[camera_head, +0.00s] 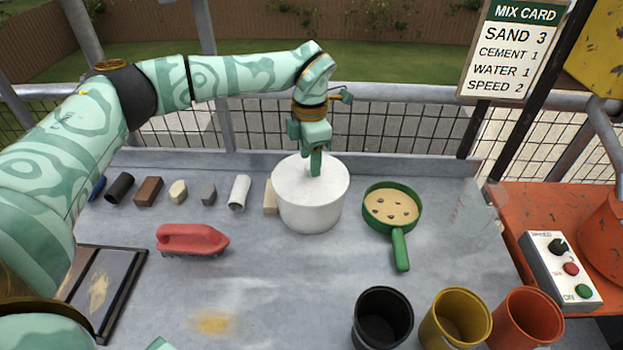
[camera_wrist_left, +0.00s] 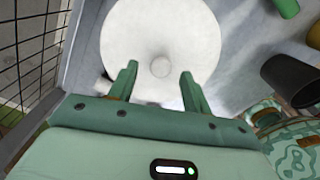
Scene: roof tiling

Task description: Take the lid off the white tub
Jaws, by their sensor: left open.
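The white tub (camera_head: 309,211) stands upright near the back middle of the grey table. Its round white lid (camera_head: 333,176) is on top; the lid also fills the upper middle of the left wrist view (camera_wrist_left: 163,25), with a small round knob (camera_wrist_left: 161,67) at its centre. My left gripper (camera_head: 316,170) points down over the lid. In the left wrist view its two fingers (camera_wrist_left: 158,80) are apart, one on each side of the knob, with gaps between; I cannot tell the exact height. My right gripper is not in view.
A green-handled pan (camera_head: 400,245) lies right of the tub. A red brush (camera_head: 191,239) lies nearer. Black (camera_head: 382,322), yellow (camera_head: 456,322) and orange cups (camera_head: 526,320) line the front right.

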